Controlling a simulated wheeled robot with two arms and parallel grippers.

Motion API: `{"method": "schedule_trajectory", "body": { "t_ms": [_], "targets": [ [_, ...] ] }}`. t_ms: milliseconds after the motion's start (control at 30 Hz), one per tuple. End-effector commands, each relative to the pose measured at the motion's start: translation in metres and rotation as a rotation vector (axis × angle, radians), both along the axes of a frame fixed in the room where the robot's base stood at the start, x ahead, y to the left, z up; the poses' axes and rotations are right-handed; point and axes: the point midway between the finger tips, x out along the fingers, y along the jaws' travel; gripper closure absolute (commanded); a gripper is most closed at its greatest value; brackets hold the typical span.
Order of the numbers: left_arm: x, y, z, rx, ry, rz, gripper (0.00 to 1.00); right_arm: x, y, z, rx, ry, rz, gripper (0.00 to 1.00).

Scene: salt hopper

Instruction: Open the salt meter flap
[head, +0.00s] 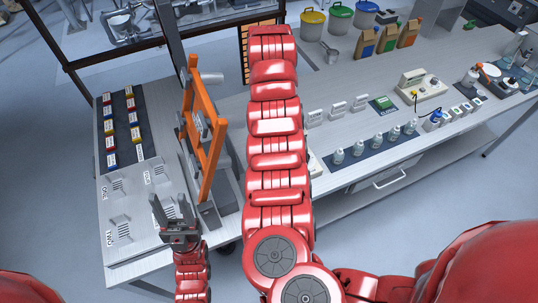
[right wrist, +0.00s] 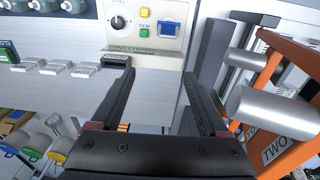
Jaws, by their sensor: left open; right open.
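In the right wrist view a cream control panel (right wrist: 145,22) has a black knob, yellow and green buttons, and a blue-framed part (right wrist: 168,28). In the head view my right arm hides that gripper and most of the panel. My left gripper (head: 172,210) is open and empty, over the front left of the bench beside the orange frame (head: 205,130).
The orange frame, labelled TWO (right wrist: 280,148), stands close to the right of my right gripper in the wrist view, with a grey cylinder (right wrist: 262,104) jutting out.

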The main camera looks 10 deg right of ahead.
Motion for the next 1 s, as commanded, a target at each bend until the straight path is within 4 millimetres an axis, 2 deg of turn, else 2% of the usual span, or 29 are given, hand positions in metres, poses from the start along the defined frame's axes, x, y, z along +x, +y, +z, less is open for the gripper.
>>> {"method": "schedule_trajectory", "body": {
  "t_ms": [100, 267, 567, 767, 1000],
  "targets": [
    [0.0, 0.0, 0.0, 0.0, 0.0, 0.0, 0.5, -0.015, 0.006, 0.0, 0.025, 0.053, 0.002, 0.22],
    [0.0, 0.0, 0.0, 0.0, 0.0, 0.0, 0.5, -0.015, 0.005, -0.01, 0.02, 0.054, 0.0, 0.22],
    [0.0, 0.0, 0.0, 0.0, 0.0, 0.0, 0.5, -0.014, 0.002, -0.051, 0.015, 0.051, -0.001, 0.22],
    [0.0, 0.0, -0.003, 0.0, 0.0, 0.0, 0.5, -0.014, 0.003, -0.087, 0.018, 0.051, 0.002, 0.22],
    [0.0, 0.0, 0.003, 0.0, 0.0, 0.0, 0.5, -0.014, 0.004, -0.118, 0.025, 0.051, -0.001, 0.22]
  ]
}}
